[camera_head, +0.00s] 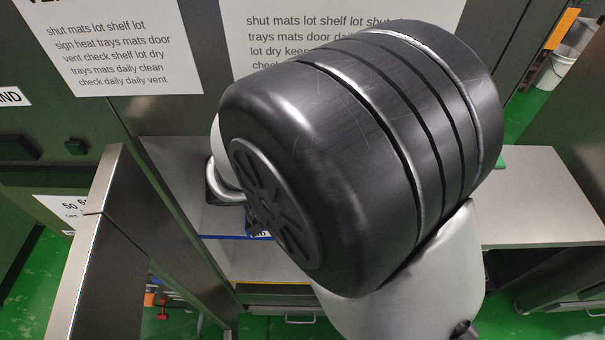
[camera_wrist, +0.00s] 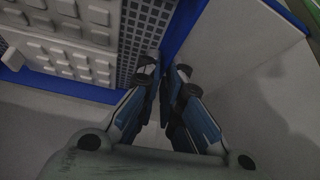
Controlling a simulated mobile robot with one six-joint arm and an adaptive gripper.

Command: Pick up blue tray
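The wrist view shows a blue edge (camera_wrist: 190,25), which looks like part of the blue tray, running down towards my fingertips. A further blue strip (camera_wrist: 70,86) borders pale blocky pieces and a dark grid panel at the upper left. My gripper (camera_wrist: 167,72) has its two fingers close together, one on each side of the lower end of the blue edge. I cannot tell whether they touch or clamp it. In the head view my black arm link hides most of the gripper; only a small dark part shows by a blue shelf-level edge (camera_head: 240,237).
A cabinet with shelves (camera_head: 270,262) stands below my arm. A grey metal worktop (camera_head: 540,195) is at the right. A metal-edged panel (camera_head: 85,235) stands at the left. Text signs (camera_head: 110,45) hang behind. The floor is green, with a white bucket (camera_head: 556,70) at the upper right.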

